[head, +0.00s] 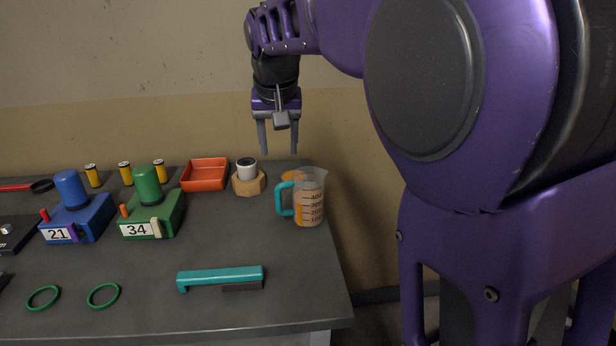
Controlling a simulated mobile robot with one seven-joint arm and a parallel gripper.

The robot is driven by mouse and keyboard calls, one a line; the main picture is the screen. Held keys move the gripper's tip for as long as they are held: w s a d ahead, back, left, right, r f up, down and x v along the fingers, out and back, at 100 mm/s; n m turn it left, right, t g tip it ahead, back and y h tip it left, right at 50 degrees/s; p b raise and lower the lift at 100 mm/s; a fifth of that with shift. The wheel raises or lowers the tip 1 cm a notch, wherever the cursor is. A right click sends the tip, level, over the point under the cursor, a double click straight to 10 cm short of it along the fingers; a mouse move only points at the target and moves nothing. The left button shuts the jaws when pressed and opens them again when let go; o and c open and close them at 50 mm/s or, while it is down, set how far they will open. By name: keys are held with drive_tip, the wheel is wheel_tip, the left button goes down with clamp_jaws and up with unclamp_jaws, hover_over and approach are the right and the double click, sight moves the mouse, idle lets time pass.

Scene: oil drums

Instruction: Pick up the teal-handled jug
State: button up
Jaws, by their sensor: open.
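The teal-handled jug (311,203) is a clear measuring jug with dark graduation marks and an orange tint in its lower part. It stands upright near the right edge of the dark table, with its teal handle (284,198) facing left. My gripper (279,152) points down above the table's back right area, higher in the picture than the jug and a little to its left. Its two fingers are apart with nothing between them, and it does not touch the jug.
Green unit 34 (152,214) and blue unit 21 (78,222) stand further left. A teal bar-shaped tool (220,276) lies in front. The table (290,262) is bare in front of the jug.

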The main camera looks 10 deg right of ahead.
drive_tip(key=b, duration=0.2)
hover_over(278, 193)
drive_tip(key=s, duration=0.3)
wheel_tip(278, 193, down, 11)
drive_tip(key=shift+w+b+x, duration=0.2)
drive_tip(key=shift+x, duration=1.25)
drive_tip(key=shift+w+b+x, duration=0.2)
drive_tip(key=shift+x, duration=1.25)
drive_tip(key=shift+r, duration=0.15)
drive_tip(key=shift+c, duration=0.3)
clamp_jaws()
drive_tip(key=shift+r, duration=0.1)
